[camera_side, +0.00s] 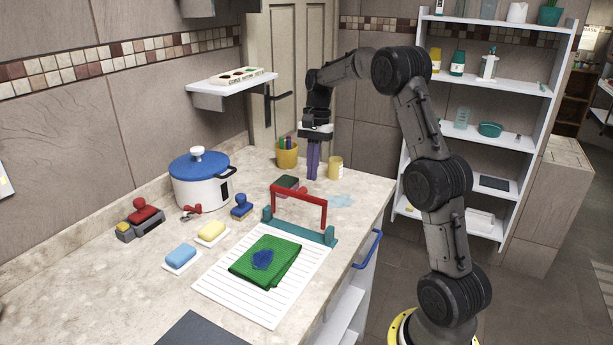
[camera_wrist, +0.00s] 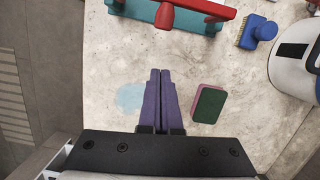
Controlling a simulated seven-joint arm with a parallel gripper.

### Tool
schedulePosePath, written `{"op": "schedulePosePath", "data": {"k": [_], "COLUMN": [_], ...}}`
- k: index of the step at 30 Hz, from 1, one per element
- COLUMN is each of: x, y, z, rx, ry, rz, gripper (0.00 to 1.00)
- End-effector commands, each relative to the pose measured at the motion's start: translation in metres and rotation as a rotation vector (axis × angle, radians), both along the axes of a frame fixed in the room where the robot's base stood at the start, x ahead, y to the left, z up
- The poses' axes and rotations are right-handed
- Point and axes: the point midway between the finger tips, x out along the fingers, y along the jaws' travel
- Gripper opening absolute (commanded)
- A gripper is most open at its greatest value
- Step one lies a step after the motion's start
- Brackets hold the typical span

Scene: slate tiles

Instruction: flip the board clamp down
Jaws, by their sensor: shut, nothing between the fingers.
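The board clamp has a teal base (camera_side: 325,237) at the far end of a white ribbed board (camera_side: 220,284). Its red bar frame (camera_side: 300,195) stands raised from the base, with a red knob at the crossbar. A folded green cloth (camera_side: 283,262) with a dark blue patch lies on the board. In the wrist view the clamp's teal base (camera_wrist: 144,11) and red bar (camera_wrist: 208,8) show at the top edge, partly cut off. My gripper (camera_side: 312,177) has purple fingers, shut and empty, above the counter behind the clamp and apart from it; they also show in the wrist view (camera_wrist: 160,72).
A green-and-pink sponge (camera_wrist: 208,104) lies beside my fingers. A light blue patch (camera_side: 342,200) is on the counter. A yellow pen cup (camera_side: 287,156), a yellow tin (camera_side: 335,168), a white pot (camera_side: 200,190) and a blue brush (camera_side: 241,207) stand around.

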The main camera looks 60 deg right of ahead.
Motion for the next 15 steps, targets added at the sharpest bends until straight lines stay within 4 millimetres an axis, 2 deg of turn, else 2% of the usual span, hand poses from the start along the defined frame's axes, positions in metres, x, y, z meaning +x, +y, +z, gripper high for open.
{"op": "schedulePosePath", "data": {"k": [1,6,15], "x": [-0.001,-0.003,-0.004], "y": [0.01,0.031,0.039], "z": [0.002,0.001,0.001], "rx": [-0.001,-0.001,-0.001], "ry": [-0.002,-0.002,-0.002], "rz": [0.004,0.003,0.0], "gripper": [0.0,0.0,0.0]}}
